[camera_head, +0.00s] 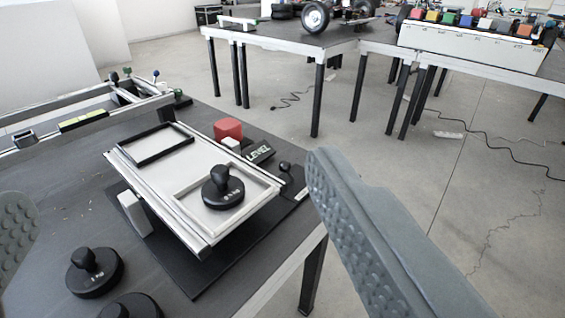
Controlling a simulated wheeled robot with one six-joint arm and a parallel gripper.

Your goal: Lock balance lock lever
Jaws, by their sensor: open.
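The balance (190,209) stands on the dark table; its light tilted platform slopes down to the right. It bears a black frame (150,158) and a light frame (184,198), with a black knobbed weight (223,188) in the light one. Beside its far edge are a red block (228,131), a small white block (231,144) and a "LEVEL" label (260,153). A small black knobbed part (284,167) is at the right corner; I cannot tell whether it is the lock lever. My gripper (170,182) is open and empty, its fingers at the left and right.
Black weights (94,272) stand on the table in front. A rail rig with coloured knobs (128,92) is at the left back. The table's right edge drops to open floor. Other tables (300,43) with wheels and coloured blocks stand behind.

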